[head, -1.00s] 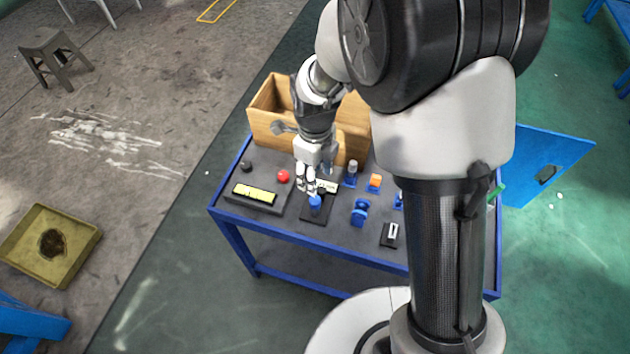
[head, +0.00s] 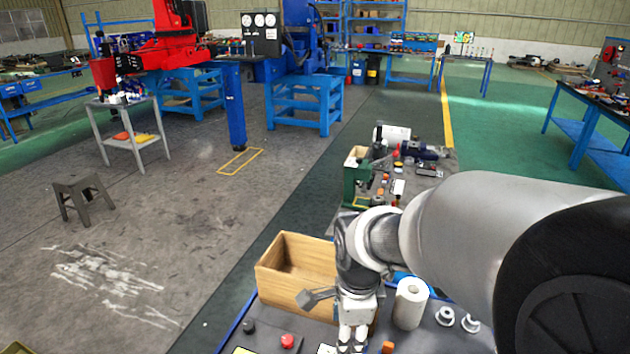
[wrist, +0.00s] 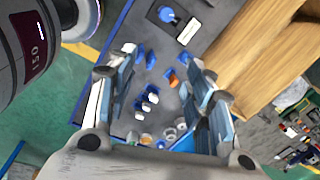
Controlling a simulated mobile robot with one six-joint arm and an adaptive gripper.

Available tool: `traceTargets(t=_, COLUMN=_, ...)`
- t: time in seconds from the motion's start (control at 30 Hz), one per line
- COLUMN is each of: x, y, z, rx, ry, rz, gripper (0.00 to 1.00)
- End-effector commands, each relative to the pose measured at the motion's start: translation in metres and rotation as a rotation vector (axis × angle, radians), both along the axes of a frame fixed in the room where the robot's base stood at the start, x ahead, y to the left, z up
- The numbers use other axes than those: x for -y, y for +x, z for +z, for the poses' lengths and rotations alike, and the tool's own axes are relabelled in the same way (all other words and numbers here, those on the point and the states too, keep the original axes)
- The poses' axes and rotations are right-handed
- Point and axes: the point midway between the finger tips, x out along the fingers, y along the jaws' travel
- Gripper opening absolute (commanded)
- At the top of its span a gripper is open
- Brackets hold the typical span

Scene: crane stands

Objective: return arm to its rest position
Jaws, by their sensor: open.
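My gripper (head: 352,338) shows at the bottom of the head view, pointing down over the blue-edged table (head: 236,326). In the wrist view its two fingers (wrist: 165,95) are spread apart with nothing between them. The grey tabletop with several small blue, white and orange parts lies below and beyond the fingers. The gripper hangs in front of the open wooden box (head: 282,290), which also fills the upper right of the wrist view (wrist: 235,55). My arm reaches in from the right and hides part of the table.
A white paper roll (head: 410,303) stands right of the gripper. A red knob (head: 287,341) and a black knob (head: 249,326) are at the left. Behind is a second cluttered table with a green machine (head: 357,182). A stool (head: 84,199) stands on open floor at left.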

Motion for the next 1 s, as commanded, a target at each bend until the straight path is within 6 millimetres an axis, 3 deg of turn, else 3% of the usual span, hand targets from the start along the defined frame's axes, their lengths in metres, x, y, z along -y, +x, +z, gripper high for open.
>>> traceTargets(t=0.03, x=0.01, y=-0.011, z=0.02, rx=0.035, ry=-0.011, rz=0.108, gripper=0.48)
traceTargets(t=0.2, x=0.038, y=-0.055, z=0.066, rx=0.124, ry=-0.091, rz=0.533, gripper=0.48)
traceTargets(t=0.4, x=0.063, y=-0.112, z=0.098, rx=0.21, ry=-0.236, rz=1.014, gripper=0.48)
traceTargets(t=0.63, x=0.077, y=-0.155, z=0.106, rx=0.245, ry=-0.384, rz=1.389, gripper=0.48)
traceTargets(t=1.0, x=0.08, y=-0.165, z=0.106, rx=0.247, ry=-0.424, rz=1.488, gripper=0.48)
